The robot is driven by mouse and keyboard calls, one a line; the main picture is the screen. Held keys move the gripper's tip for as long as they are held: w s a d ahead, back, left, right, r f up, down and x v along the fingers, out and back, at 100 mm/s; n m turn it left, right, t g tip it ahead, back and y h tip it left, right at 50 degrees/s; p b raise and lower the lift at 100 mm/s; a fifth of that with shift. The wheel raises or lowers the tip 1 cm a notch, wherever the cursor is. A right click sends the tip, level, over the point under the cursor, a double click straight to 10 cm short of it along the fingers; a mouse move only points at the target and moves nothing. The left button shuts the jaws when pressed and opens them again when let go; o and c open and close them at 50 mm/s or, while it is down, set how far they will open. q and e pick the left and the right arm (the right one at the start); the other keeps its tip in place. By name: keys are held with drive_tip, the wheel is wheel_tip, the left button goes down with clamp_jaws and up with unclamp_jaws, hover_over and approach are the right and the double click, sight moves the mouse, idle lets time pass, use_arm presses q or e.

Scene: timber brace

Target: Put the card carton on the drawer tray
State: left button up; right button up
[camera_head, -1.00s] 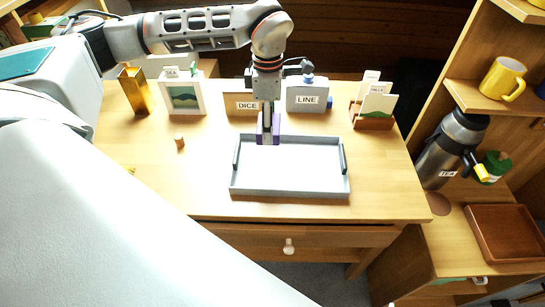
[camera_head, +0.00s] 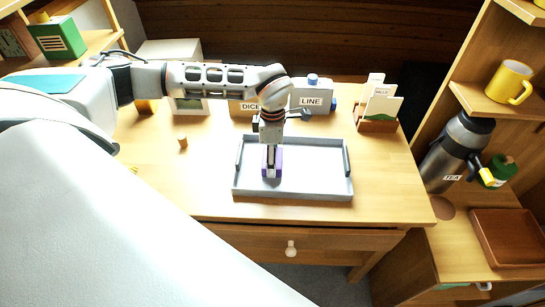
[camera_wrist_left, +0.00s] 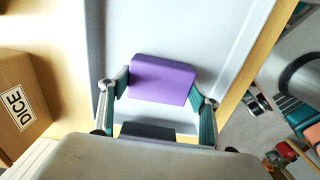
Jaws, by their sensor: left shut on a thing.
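The card carton is a small purple block (camera_head: 279,163), seen also in the left wrist view (camera_wrist_left: 162,80). My left gripper (camera_head: 270,168) points down and is shut on it, with one finger on each side in the left wrist view (camera_wrist_left: 158,92). The drawer tray is a light grey tray (camera_head: 290,196) with dark side handles on the desk top. The carton is over the left part of the tray floor. I cannot tell whether its underside touches the floor. The rest of the tray looks empty. My right gripper is not in view.
A DICE box (camera_head: 243,107), a LINE box (camera_head: 312,96) and a card holder (camera_head: 378,122) stand behind the tray. A small wooden piece (camera_head: 183,142) lies to its left. A shelf unit with a TEA flask (camera_head: 449,150) stands at the right. The desk's right front is clear.

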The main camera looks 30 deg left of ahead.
use_arm(q)
drive_tip(key=shift+r, duration=0.1)
drive_tip(key=o, duration=1.1)
wheel_tip(320, 180, up, 12)
drive_tip(key=shift+s, duration=0.1)
idle(0.4)
